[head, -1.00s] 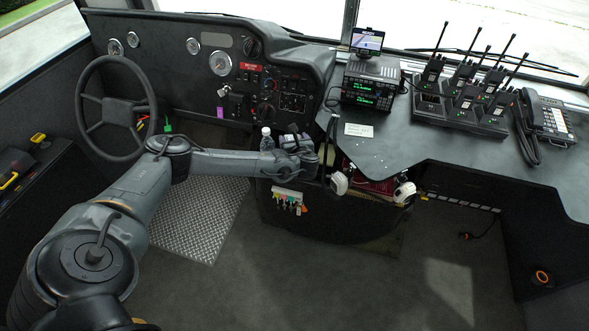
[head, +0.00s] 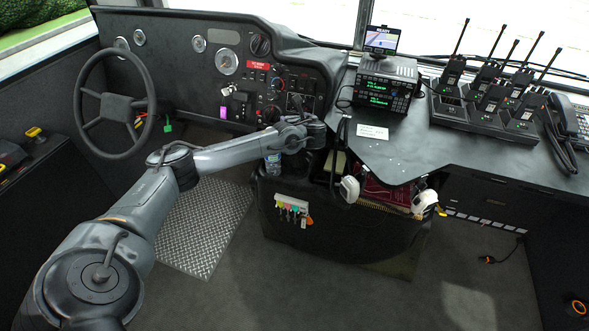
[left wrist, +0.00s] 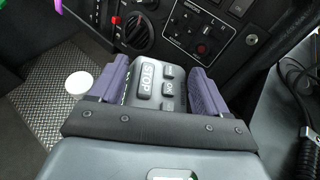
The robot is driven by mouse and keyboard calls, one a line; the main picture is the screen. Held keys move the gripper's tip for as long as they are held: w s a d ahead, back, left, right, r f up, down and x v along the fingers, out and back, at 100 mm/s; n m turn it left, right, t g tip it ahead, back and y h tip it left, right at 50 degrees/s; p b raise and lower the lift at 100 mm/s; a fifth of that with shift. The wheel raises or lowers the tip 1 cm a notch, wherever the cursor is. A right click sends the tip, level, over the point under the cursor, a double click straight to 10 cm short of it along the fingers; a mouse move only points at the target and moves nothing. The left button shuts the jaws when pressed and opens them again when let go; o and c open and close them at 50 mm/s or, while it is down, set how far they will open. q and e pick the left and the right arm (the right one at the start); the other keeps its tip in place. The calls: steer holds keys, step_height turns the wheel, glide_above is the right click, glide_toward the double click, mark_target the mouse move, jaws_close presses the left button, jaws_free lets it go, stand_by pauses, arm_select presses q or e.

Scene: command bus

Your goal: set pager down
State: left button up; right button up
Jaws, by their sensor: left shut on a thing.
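My left gripper (head: 316,134) is at the end of the arm from the left, in front of the dash's lower right, near the counter's left edge. In the left wrist view its purple fingers (left wrist: 162,82) are shut on the sides of the pager (left wrist: 150,88), a grey device with a STOP button and smaller buttons, one marked OK. The pager's far end points toward the dash panel. Its underside is hidden, and I cannot make it out in the head view. My right gripper is not in view.
A bottle (head: 272,165) stands below my left wrist. The black counter (head: 400,145) holds a radio stack (head: 385,85), a white card (head: 373,132), and a charger rack (head: 490,115) with several handhelds. The dark console (head: 330,220) has colored tags on its front.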

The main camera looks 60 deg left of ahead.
arm_select(q)
step_height(320, 180, down, 14)
steer(key=b, duration=0.2)
steer(key=shift+f+b, duration=0.1)
steer(key=shift+b, duration=0.3)
step_height(320, 180, down, 3)
steer(key=shift+r, duration=0.1)
steer(key=shift+f, duration=0.25)
steer(key=shift+c, duration=1)
steer(key=shift+w, duration=0.1)
jaws_close()
steer(key=o, duration=1.4)
jaws_free()
steer(key=shift+f, duration=0.15)
steer(key=o, duration=0.5)
steer(key=shift+c, duration=0.2)
